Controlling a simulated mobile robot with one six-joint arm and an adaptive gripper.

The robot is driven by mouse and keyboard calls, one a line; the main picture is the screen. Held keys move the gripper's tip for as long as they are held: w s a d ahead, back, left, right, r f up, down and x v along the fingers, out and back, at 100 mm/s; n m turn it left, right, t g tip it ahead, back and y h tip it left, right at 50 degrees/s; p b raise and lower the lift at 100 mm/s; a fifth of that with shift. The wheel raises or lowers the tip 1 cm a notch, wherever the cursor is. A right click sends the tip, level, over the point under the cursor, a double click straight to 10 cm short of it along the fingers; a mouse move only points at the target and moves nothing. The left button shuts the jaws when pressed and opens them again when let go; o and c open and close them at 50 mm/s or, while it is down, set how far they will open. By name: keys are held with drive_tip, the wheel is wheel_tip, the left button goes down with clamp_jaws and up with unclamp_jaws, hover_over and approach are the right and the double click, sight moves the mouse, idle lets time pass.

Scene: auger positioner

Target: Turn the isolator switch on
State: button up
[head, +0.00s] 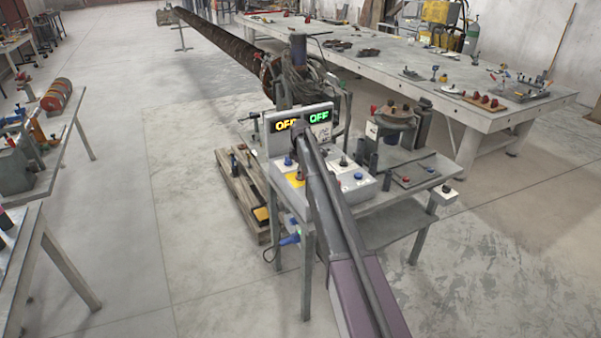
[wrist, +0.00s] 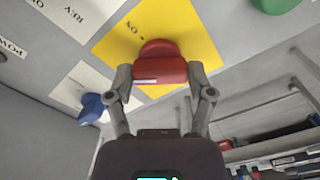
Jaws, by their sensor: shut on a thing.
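The isolator switch is a red knob (wrist: 160,70) on a yellow plate (wrist: 195,30) in the wrist view. The word ON is printed on the plate near the knob, and a pale mark shows on the knob's near face. My gripper (wrist: 160,76) has one finger on each side of the knob and is shut on it. In the head view the yellow plate (head: 294,180) shows on the control box, left of my arm. My arm hides the knob and my fingers there. Two displays on the box, one yellow (head: 286,125) and one green (head: 319,117), read OFF.
A blue knob (wrist: 91,108) and a green knob (wrist: 275,4) sit on the same panel. The box stands on a grey table (head: 400,200) with other fittings.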

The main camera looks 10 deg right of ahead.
drive_tip(key=m, duration=0.5)
drive_tip(key=shift+m, duration=0.3)
drive_tip(key=m, duration=0.5)
drive_tip(key=shift+m, duration=0.3)
drive_tip(key=o, duration=1.1)
drive_tip(key=shift+n, duration=0.4)
